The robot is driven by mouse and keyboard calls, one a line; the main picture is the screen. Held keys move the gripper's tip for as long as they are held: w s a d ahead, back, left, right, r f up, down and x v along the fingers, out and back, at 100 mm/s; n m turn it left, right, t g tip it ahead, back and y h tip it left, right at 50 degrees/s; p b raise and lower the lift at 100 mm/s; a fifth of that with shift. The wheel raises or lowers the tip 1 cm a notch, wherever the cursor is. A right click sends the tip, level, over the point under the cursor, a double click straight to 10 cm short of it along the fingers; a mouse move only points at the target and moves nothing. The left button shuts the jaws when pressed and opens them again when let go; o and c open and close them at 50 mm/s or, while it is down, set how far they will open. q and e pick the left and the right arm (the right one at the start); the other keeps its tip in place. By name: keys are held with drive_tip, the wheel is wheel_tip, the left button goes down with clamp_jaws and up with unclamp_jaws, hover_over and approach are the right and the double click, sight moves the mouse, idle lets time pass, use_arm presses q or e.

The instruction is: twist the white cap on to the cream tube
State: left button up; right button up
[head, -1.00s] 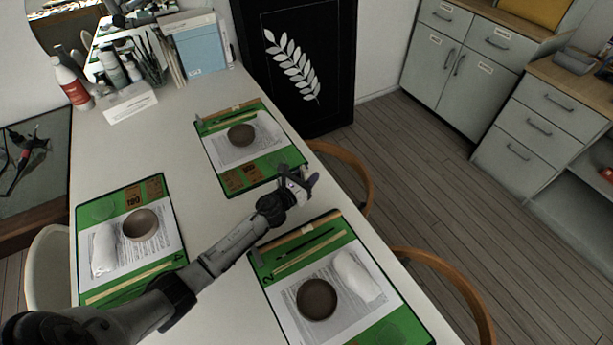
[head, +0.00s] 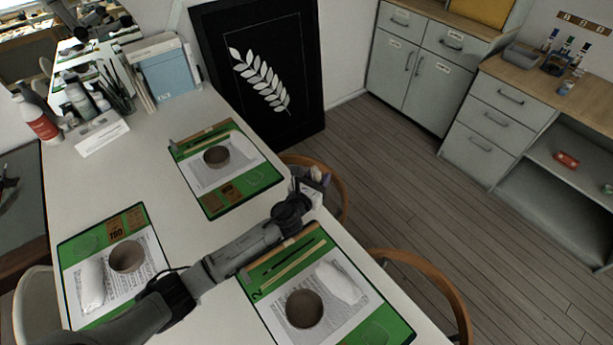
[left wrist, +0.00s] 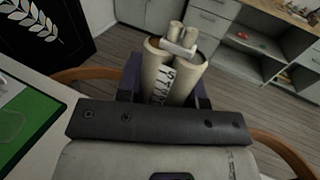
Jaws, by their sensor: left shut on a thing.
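My left gripper (head: 314,182) is over the table's right edge, by the chair between the back mat and the front right mat. In the left wrist view, the gripper (left wrist: 165,88) is shut on a cream twin-barrelled tube (left wrist: 154,72). Two big cream barrels lie side by side with lettering between them, and two small cream nozzles stand at their far end. A small white piece (left wrist: 180,49) lies across the nozzle bases; I cannot tell whether it is a cap. No separate white cap can be made out. My right gripper is not in view.
The table holds green mats with brown bowls (head: 304,308) and white wrapped bundles (head: 339,281). Bottles and a blue box (head: 170,74) stand at the back left. Wooden chairs (head: 440,285) line the right edge. Small tubes stand in a dark holder (head: 555,64) on the right cabinet.

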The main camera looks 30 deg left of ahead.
use_arm(q)
drive_tip(key=shift+w+d+r, duration=0.15)
drive_tip(key=shift+d+r, duration=0.1)
drive_tip(key=shift+d, duration=0.2)
drive_tip(key=shift+r, duration=0.1)
drive_tip(key=s+d+r, duration=0.3)
drive_tip(key=s+r, duration=0.5)
drive_tip(key=s+d+r, duration=0.3)
drive_tip(key=s+r, duration=0.5)
drive_tip(key=shift+s, duration=0.35)
